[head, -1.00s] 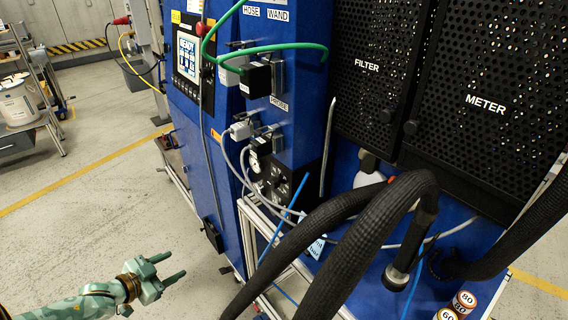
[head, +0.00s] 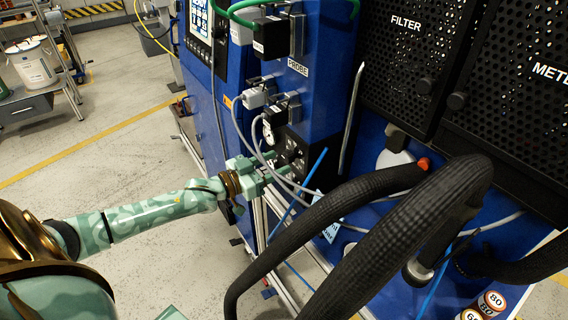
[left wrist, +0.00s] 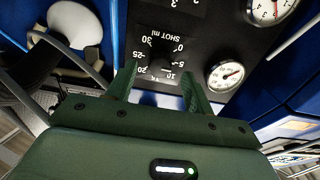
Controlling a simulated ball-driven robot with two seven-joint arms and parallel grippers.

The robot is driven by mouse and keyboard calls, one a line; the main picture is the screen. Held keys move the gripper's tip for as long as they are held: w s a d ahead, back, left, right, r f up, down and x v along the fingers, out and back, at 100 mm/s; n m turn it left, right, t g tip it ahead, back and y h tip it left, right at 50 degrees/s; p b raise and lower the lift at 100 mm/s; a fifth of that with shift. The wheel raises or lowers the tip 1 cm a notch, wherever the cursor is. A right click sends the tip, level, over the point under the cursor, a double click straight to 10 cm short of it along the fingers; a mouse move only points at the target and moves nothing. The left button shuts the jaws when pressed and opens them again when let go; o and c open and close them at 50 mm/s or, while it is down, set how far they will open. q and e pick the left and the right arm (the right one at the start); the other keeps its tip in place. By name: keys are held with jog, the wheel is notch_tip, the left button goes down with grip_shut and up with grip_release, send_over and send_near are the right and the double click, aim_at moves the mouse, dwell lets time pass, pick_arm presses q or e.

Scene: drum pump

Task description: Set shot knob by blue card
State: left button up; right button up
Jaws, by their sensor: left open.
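The shot knob (left wrist: 163,56) is dark and sits on a black panel in the left wrist view. A dial marked SHOT ml, with numbers from 0 to 30 printed around the knob, appears upside down. My left gripper (left wrist: 160,78) is open, its two fingers pointing at the panel on either side of the knob's lower part; I cannot tell whether they touch it. In the head view my left gripper (head: 274,172) is at the small black panel (head: 292,150) and partly covers it. A light blue card (head: 330,230) hangs behind the black hoses, its writing unreadable here. My right gripper is out of view.
Grey cables (head: 249,137) loop close beside my left gripper. Thick black hoses (head: 400,222) cross in front of the blue cabinet. A pressure gauge (left wrist: 226,75) sits beside the dial. Open floor (head: 120,170) lies to the left.

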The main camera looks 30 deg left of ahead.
aim_at(285, 159)
pick_arm(q)
jog(key=shift+x, duration=1.55)
jog(key=c, duration=1)
